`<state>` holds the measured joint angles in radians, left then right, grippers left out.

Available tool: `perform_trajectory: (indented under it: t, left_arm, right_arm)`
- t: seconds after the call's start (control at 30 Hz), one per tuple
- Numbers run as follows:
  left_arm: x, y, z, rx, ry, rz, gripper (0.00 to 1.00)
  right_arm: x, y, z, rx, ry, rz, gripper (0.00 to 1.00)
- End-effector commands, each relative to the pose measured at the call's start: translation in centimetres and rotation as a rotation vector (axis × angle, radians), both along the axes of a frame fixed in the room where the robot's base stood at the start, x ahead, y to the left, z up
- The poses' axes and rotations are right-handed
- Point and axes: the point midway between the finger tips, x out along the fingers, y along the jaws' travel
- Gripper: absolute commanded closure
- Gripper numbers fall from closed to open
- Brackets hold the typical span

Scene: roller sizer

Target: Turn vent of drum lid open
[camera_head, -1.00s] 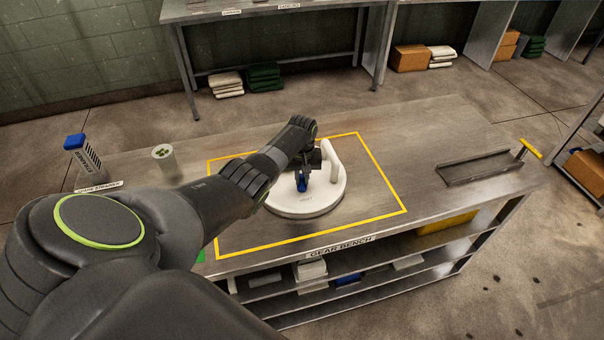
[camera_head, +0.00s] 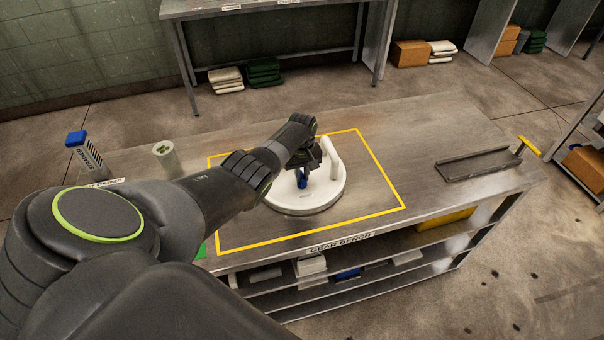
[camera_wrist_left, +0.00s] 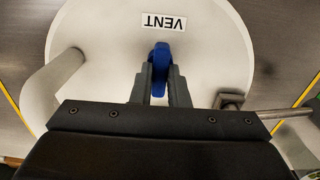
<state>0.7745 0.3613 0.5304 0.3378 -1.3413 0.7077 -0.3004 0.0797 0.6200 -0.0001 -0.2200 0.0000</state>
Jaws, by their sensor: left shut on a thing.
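The white round drum lid (camera_head: 325,196) lies on the bench inside a yellow outlined square. It has a raised white handle (camera_head: 333,158), also at the left in the left wrist view (camera_wrist_left: 55,85). The blue vent (camera_wrist_left: 160,65) stands on the lid beside a label reading VENT (camera_wrist_left: 164,22). My left gripper (camera_wrist_left: 160,88) is shut on the blue vent, one finger on each side. In the head view my left gripper (camera_head: 301,175) reaches down over the lid and hides part of the vent. My right gripper is not in view.
A blue-capped container (camera_head: 84,152) and a pale cylinder (camera_head: 166,158) stand at the bench's left. A metal tray (camera_head: 480,165) lies at the right near a yellow-ended handle (camera_head: 529,146). The bench (camera_head: 420,130) is clear between the lid and tray.

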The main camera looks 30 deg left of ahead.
Motion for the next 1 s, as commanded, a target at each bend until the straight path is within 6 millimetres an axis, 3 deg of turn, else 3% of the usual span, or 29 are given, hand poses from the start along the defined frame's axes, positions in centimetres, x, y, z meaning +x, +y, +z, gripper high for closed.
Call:
perform_trajectory:
  t: [0.03, 0.2, 0.57, 1.0]
  left_arm:
    - [0.1, 0.0, 0.1, 0.001, -0.002, 0.001, 0.83]
    - [0.0, 0.0, 0.1, 0.001, -0.001, 0.000, 0.64]
    - [0.0, 0.0, 0.5, 0.000, 0.000, -0.001, 0.64]
    - [0.1, 0.1, 6.6, 0.002, -0.004, -0.001, 0.64]
  right_arm:
    - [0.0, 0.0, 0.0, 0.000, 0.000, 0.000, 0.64]
    - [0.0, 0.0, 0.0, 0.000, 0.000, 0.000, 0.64]
    - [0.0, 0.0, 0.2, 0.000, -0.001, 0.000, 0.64]
    - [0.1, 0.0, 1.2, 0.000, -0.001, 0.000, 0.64]
